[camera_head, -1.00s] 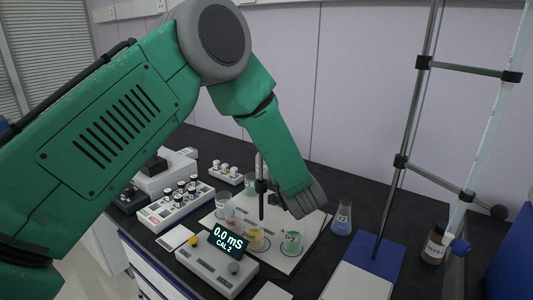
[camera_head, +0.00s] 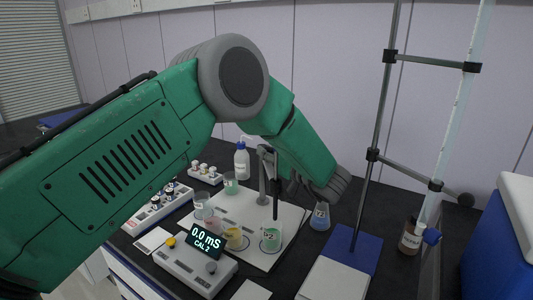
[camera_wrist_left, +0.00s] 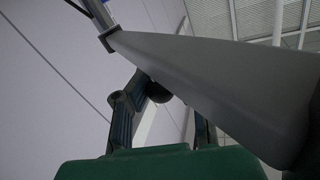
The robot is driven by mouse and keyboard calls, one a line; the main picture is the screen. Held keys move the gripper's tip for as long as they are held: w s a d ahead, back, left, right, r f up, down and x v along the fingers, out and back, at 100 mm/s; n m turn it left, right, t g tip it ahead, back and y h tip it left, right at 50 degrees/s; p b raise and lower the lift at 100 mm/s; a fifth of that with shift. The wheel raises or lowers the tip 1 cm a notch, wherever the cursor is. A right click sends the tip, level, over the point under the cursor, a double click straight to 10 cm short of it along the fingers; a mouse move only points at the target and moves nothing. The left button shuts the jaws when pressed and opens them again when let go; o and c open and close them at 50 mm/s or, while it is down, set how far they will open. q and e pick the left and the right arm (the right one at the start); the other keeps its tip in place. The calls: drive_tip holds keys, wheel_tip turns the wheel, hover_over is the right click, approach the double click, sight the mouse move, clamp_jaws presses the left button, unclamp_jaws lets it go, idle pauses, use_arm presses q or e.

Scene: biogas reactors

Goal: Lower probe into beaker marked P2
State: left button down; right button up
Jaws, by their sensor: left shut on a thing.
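The dark, slim probe (camera_head: 276,205) hangs roughly upright in the head view, its lower end just above or at the rim of a beaker (camera_head: 271,240) with green-tinted contents; I cannot tell if the tip is inside. The small label on that beaker seems to end in 2. My left gripper (camera_head: 278,180) is shut on the probe's upper part, partly hidden by my green forearm. In the left wrist view, dark gripper parts (camera_wrist_left: 122,118) show behind a large grey, blurred shape. My right gripper is out of view.
A meter (camera_head: 197,268) reading 0.0 mS is in front.

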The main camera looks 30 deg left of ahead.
use_arm(q)
drive_tip(key=shift+r, duration=0.25)
drive_tip(key=c, duration=1.5)
unclamp_jaws()
drive_tip(key=shift+c, duration=0.2)
drive_tip(key=shift+o, duration=1)
drive_tip(key=shift+s+d+r, duration=0.15)
drive_tip(key=shift+s+d, duration=0.05)
drive_tip(key=shift+s, duration=0.1)
drive_tip(key=shift+w+d+f, duration=0.15)
drive_tip(key=shift+d+f, duration=0.1)
drive_tip(key=shift+d, duration=0.35)
drive_tip(key=v, duration=1.1)
drive_tip(key=shift+s, duration=0.2)
